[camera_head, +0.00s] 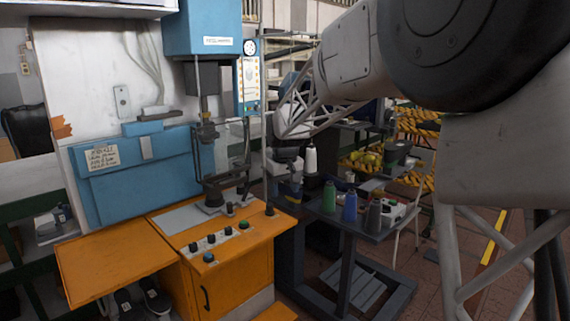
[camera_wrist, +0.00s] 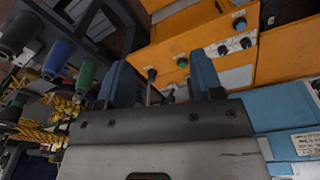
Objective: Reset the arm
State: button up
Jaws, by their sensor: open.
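My arm comes in from the upper right of the head view and reaches toward the middle, in front of the blue and orange machine (camera_head: 220,270). My gripper (camera_wrist: 162,75) shows in the wrist view with its two blue-grey fingers spread apart. Nothing is held between the fingers. Beyond them are the machine's orange panel (camera_wrist: 190,45) and its buttons. In the head view the gripper's fingers are too small and cluttered to make out.
A dark table (camera_head: 370,232) right of the machine holds a green bottle (camera_head: 329,198), a blue bottle (camera_head: 350,207) and a grey one (camera_head: 373,216). Dark shoes (camera_head: 152,297) sit under the orange shelf (camera_head: 115,262). Yellow items fill racks behind. Some floor shows at right.

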jog(key=s+d+r+m, duration=0.1)
jog(key=s+d+r, duration=0.1)
jog(key=s+d, duration=0.3)
jog(key=s+d+r+m, duration=0.1)
jog(key=s+d+r, duration=0.1)
jog(key=s, duration=0.5)
jog(key=s+d+f+m, duration=0.1)
jog(key=s+d, duration=0.3)
jog(key=s, duration=0.7)
jog(key=s+d+f+m+t, duration=0.1)
jog(key=s+d+f, duration=0.2)
jog(key=s, duration=0.9)
jog(key=s+d+f+m, duration=0.1)
jog(key=s+d+f, duration=0.2)
jog(key=s, duration=0.9)
jog(key=shift+s+d+m+t, duration=0.25)
jog(key=shift+d+m+t, duration=0.05)
jog(key=shift+d, duration=0.55)
